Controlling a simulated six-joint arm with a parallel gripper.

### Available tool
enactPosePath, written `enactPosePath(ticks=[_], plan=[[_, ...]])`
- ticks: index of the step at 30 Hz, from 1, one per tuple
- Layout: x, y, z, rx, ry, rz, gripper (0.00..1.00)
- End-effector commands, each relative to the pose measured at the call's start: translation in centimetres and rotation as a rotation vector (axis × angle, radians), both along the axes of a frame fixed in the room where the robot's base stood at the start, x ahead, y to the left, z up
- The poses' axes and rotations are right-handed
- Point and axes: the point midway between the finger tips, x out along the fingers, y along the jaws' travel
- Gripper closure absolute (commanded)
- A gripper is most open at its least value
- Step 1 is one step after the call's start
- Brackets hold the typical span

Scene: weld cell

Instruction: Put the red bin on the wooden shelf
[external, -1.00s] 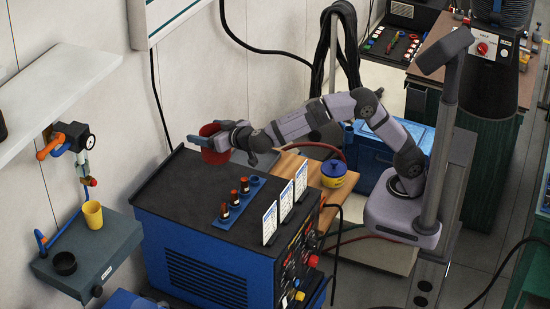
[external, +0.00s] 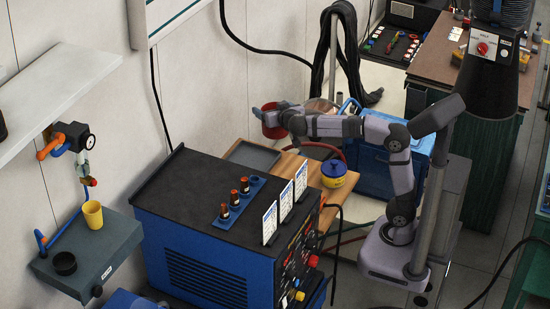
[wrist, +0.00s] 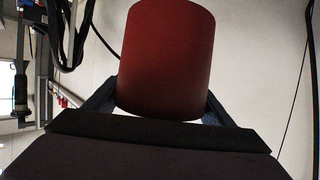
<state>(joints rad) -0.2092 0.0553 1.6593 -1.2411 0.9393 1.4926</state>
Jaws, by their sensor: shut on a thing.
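The red bin (external: 271,124) is up in the air in the external view, near the wall and beyond the blue machine. My gripper (external: 284,112) is shut on it. In the wrist view the bin (wrist: 165,62) fills the upper middle, between my two fingers (wrist: 160,112). The inside of the bin is hidden there. The wooden shelf (external: 291,164) is the low tan board behind and right of the blue machine. The bin appears above its far side, apart from it; the exact height gap is hard to judge.
On the wooden shelf are a grey tray (external: 254,155) at the left and a yellow-and-blue pot (external: 334,175) at the right. A red hose (external: 333,149) curves behind the shelf. The blue machine (external: 190,245) with bottles and cards stands in front. Black cables (external: 322,75) hang behind.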

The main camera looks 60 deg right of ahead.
Motion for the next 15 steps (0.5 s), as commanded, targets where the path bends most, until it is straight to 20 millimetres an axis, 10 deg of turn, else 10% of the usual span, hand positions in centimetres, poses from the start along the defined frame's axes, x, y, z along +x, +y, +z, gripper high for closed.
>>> enactPosePath(ticks=[15], plan=[[-2.7,0.9,-8.0,-0.001,0.0,0.118,0.62]])
